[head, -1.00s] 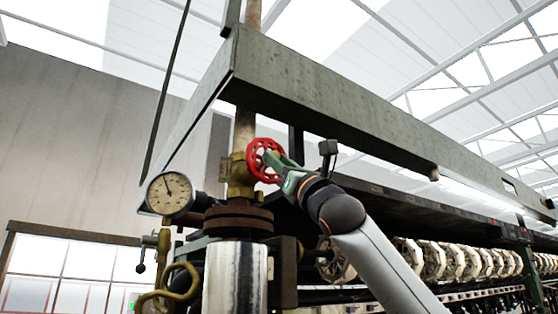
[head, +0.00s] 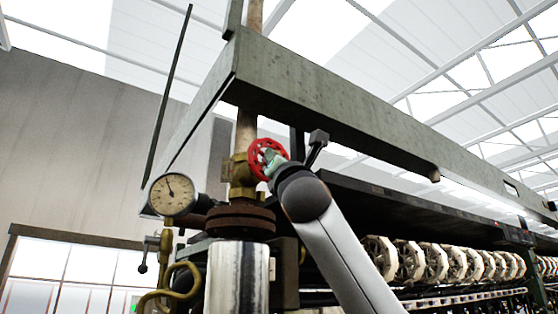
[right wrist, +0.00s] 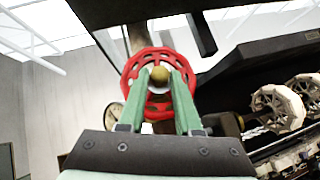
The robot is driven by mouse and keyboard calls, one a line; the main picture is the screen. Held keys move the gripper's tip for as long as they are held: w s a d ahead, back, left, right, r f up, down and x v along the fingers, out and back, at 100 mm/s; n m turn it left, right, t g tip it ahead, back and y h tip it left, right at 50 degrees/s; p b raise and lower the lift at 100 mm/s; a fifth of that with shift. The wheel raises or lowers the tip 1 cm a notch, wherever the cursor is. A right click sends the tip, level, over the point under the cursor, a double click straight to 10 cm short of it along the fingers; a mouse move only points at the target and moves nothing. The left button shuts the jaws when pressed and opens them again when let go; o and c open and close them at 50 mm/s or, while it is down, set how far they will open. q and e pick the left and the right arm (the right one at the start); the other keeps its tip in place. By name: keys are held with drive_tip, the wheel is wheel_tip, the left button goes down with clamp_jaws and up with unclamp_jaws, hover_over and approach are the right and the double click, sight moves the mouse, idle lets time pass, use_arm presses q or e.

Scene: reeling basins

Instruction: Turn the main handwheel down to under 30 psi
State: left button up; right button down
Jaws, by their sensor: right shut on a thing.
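The red handwheel (head: 256,160) sits on a brass valve (head: 241,178) on the vertical pipe. My right gripper (head: 272,162) is at the wheel's right side, partly hidden behind my wrist. In the right wrist view, the red handwheel (right wrist: 132,72) faces me, with its two green fingers (right wrist: 161,82) at either side of the round brass hub (right wrist: 160,74). The gripper is shut on the wheel. The pressure gauge (head: 173,195) has a white dial, left of the valve. Its needle points up and slightly left; the numbers are too small to read. My left gripper is out of view.
A long green-grey beam (head: 330,103) runs above the wheel and my right arm. A rusty flange (head: 239,222) and a shiny cylinder (head: 236,275) stand below the valve. A row of pale reels (head: 435,260) extends right. A curved brass pipe (head: 181,280) is at lower left.

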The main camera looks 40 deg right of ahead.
drive_tip(key=shift+a+r+m+g+h+p, duration=0.15)
drive_tip(key=shift+m+g+h+p, duration=0.2)
drive_tip(key=shift+m+g+h, duration=1.35)
drive_tip(key=shift+m+t+y, duration=0.4)
drive_tip(key=shift+m, duration=0.1)
drive_tip(key=c, duration=0.6)
unclamp_jaws()
drive_tip(key=b+v, duration=0.7)
drive_tip(key=v, duration=0.5)
drive_tip(key=shift+a+f, duration=0.15)
drive_tip(key=shift+f, duration=0.1)
drive_tip(key=shift+s, duration=0.15)
